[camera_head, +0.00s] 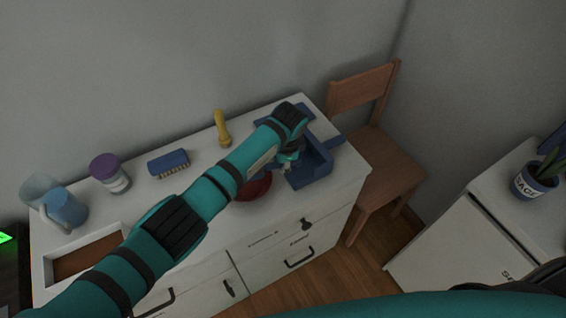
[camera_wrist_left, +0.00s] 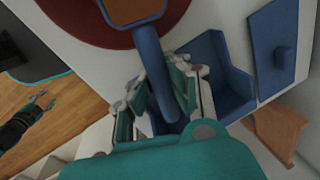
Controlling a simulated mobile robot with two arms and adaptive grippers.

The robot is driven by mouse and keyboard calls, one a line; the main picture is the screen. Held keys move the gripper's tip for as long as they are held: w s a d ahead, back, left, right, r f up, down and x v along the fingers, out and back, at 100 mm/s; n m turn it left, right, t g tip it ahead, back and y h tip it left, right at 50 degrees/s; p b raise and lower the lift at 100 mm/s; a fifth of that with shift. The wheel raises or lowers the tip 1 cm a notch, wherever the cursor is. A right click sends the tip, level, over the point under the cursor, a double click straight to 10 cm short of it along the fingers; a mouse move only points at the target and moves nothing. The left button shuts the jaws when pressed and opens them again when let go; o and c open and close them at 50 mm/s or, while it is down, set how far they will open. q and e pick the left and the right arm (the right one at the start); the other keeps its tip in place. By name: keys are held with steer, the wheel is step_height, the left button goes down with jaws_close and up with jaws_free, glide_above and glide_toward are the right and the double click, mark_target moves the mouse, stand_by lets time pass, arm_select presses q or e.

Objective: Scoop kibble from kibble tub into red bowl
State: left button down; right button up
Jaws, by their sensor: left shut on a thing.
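My left gripper (camera_head: 287,166) is at the right end of the white cabinet top, beside the blue box. In the left wrist view my left gripper (camera_wrist_left: 165,105) is shut on the handle of a blue scoop (camera_wrist_left: 152,55). The scoop's head holds a flat brown fill and lies over the red bowl (camera_wrist_left: 85,25), partly covering it. In the head view the red bowl (camera_head: 254,187) is partly hidden by my arm. A white-rimmed tub with brown fill, seemingly the kibble tub (camera_head: 52,262), is at the front left. My right gripper (camera_wrist_left: 44,102) seems to show small and dark over the floor.
A blue box (camera_head: 315,172) stands right of the bowl; a flat blue piece (camera_wrist_left: 274,45) lies beside it. A yellow object (camera_head: 222,130), blue brush (camera_head: 168,162), purple-lidded jar (camera_head: 110,174) and blue cup (camera_head: 66,207) line the back. A wooden chair (camera_head: 385,175) stands right.

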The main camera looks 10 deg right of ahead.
arm_select(q)
steer(key=shift+r+p, duration=0.3)
steer(key=shift+p, duration=0.25)
steer(key=r+h+p, duration=0.3)
steer(key=p, duration=0.1)
steer(key=shift+a, duration=0.25)
steer(key=shift+s+a+r+n+t+h, duration=0.15)
steer(key=shift+r+n+t+h, duration=0.15)
steer(key=shift+h, duration=0.4)
steer(key=shift+a+r+h, duration=0.2)
steer(key=shift+r+h, duration=0.05)
steer(key=shift+h, duration=0.25)
steer(key=shift+r+h, duration=0.3)
steer(key=shift+r, duration=0.05)
steer(key=shift+d, duration=0.15)
steer(key=shift+r, duration=0.1)
